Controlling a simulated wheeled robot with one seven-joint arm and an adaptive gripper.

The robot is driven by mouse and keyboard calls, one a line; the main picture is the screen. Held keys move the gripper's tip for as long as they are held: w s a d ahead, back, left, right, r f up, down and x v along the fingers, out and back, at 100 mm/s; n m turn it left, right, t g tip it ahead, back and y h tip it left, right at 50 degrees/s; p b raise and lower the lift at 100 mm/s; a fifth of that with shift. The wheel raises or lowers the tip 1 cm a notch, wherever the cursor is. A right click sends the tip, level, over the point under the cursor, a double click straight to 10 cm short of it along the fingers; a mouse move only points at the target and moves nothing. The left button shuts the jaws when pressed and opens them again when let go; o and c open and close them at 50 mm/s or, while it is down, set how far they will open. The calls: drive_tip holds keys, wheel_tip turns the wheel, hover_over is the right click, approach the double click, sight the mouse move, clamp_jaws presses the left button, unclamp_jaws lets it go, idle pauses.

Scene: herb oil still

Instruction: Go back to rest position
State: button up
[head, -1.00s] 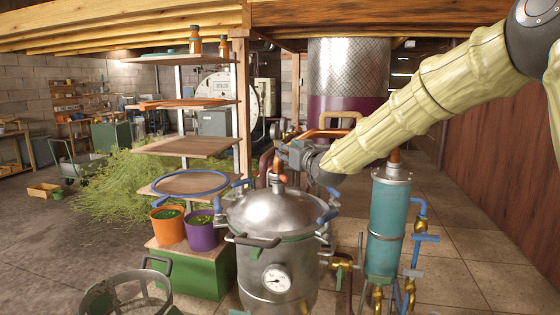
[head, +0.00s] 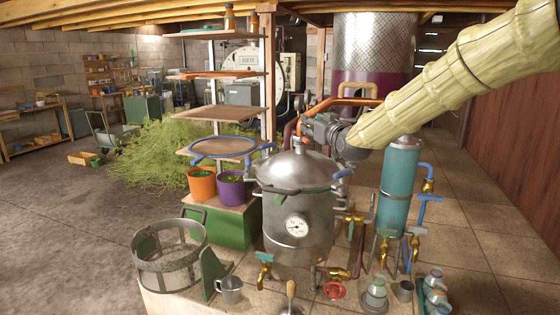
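My gripper (head: 310,132) is in the head view, at the end of my arm in its pale yellow sleeve. It is above the domed lid of the steel still pot (head: 298,215), close to the copper pipe (head: 345,101) that runs behind it. The fingers are small and dark here, and I cannot tell whether they are open or shut. I see no object clearly held in them. The teal condenser cylinder (head: 397,185) stands upright to the right of the pot, below my forearm.
A mesh basket (head: 170,268), a metal mug (head: 229,290) and small jars (head: 375,295) stand on the front ledge. Orange (head: 202,186) and purple (head: 232,190) pots sit on a green box. Wooden shelves (head: 221,113) rise behind. Floor at left is open.

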drive_tip(key=s+d+f+m+g+h, duration=0.1)
drive_tip(key=s+f+g, duration=0.15)
drive_tip(key=f, duration=1.05)
drive_tip(key=s+d+f+g, duration=0.1)
drive_tip(key=s+f, duration=0.3)
drive_tip(key=f, duration=1)
drive_tip(key=s+d+f+g+h, duration=0.1)
drive_tip(key=s+f+g, duration=0.1)
drive_tip(key=s+f, duration=0.45)
drive_tip(key=s+f+m+g, duration=0.1)
drive_tip(key=s+f, duration=0.2)
drive_tip(key=f, duration=0.6)
drive_tip(key=s+d+f+g+h, duration=0.1)
drive_tip(key=s+f+g, duration=0.1)
drive_tip(key=s+f, duration=0.45)
drive_tip(key=s+d+f+m+g+h, duration=0.1)
drive_tip(key=s+d+f+g, duration=0.25)
drive_tip(key=s+f, duration=1.35)
drive_tip(key=s+d+f+g+h, duration=0.1)
drive_tip(key=s+d+f+g, duration=0.1)
drive_tip(key=s, duration=1.1)
drive_tip(key=s+d+f+m+g, duration=0.1)
drive_tip(key=s+d+f+g, duration=0.1)
drive_tip(key=s, duration=1.1)
drive_tip(key=shift+s+d+f+g+h, duration=0.3)
drive_tip(key=shift+d+f+g+h, duration=0.1)
drive_tip(key=shift+f+g, duration=0.1)
